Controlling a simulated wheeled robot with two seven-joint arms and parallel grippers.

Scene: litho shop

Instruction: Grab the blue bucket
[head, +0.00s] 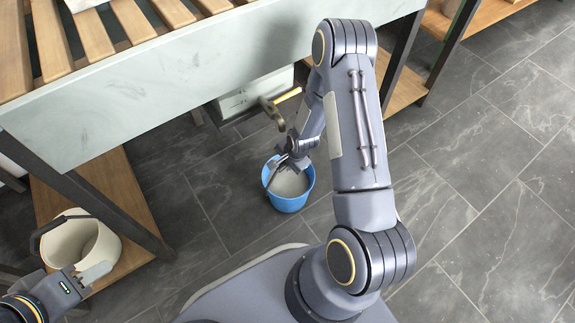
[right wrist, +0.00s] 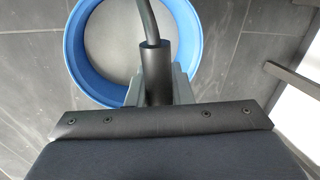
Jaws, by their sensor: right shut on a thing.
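The blue bucket (head: 289,204) stands on the tiled floor near the middle of the head view. Its inside is pale grey. In the right wrist view, its blue rim (right wrist: 72,50) shows from above, with a curved bar handle that has a dark tubular grip. My right gripper (head: 287,161) reaches down over the bucket and is shut on the handle's grip (right wrist: 154,70); it also shows in the right wrist view (right wrist: 157,88). My left gripper (head: 84,277) is at the lower left, far from the blue bucket; its jaw opening is unclear.
A cream bucket (head: 80,246) with a dark handle stands beside my left gripper. A workbench (head: 150,85) with wooden slats and a lower shelf (head: 120,195) fills the upper left. A hammer (head: 276,108) lies near a white box (head: 245,97). Floor at right is clear.

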